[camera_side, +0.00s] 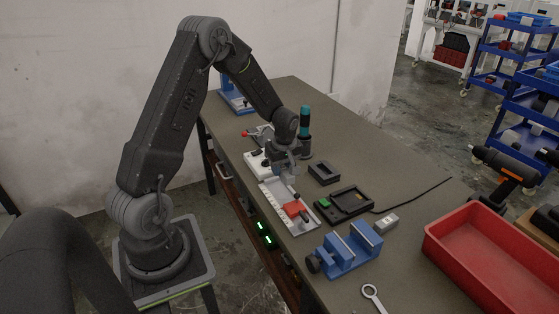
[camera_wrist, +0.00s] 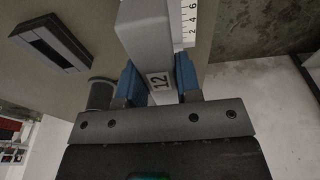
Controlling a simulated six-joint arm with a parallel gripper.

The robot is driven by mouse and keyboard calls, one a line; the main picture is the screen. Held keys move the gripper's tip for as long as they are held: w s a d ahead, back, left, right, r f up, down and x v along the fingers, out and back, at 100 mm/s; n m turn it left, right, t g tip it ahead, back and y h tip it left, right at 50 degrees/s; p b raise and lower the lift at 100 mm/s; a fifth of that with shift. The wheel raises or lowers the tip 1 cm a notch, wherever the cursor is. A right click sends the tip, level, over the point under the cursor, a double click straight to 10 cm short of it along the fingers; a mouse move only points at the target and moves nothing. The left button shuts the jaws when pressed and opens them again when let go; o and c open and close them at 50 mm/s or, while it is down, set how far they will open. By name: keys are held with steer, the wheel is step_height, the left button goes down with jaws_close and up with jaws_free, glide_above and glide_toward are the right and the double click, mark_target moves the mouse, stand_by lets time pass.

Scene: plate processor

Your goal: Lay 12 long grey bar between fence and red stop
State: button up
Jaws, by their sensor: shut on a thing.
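My gripper (camera_wrist: 157,78) is shut on a long grey bar (camera_wrist: 147,38), with a blue finger on each side of it. The bar carries a white label reading 12 and runs out of the top of the wrist view. In the side view my gripper (camera_side: 285,160) is over the far end of a pale fixture with a fence (camera_side: 270,198). The bar is hard to make out there. The red stop (camera_side: 296,209) sits at the fixture's near end. A white scale strip (camera_wrist: 189,18) shows right beside the bar in the wrist view. I cannot tell whether the bar touches the fixture.
A blue vise (camera_side: 350,250), a black tray with a green part (camera_side: 345,204), a dark box (camera_side: 324,172) and a small grey block (camera_side: 385,221) stand right of the fixture. A teal-topped cylinder (camera_side: 305,122) stands behind my gripper. A red bin (camera_side: 490,255) is at right.

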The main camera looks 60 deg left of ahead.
mark_target(282, 192)
steer(key=shift+f, duration=3.25)
steer(key=shift+f, duration=0.65)
steer(key=o, duration=1)
steer(key=shift+w, duration=0.1)
steer(key=shift+o, duration=0.2)
steer(key=shift+w, duration=0.1)
steer(key=shift+c, duration=1.1)
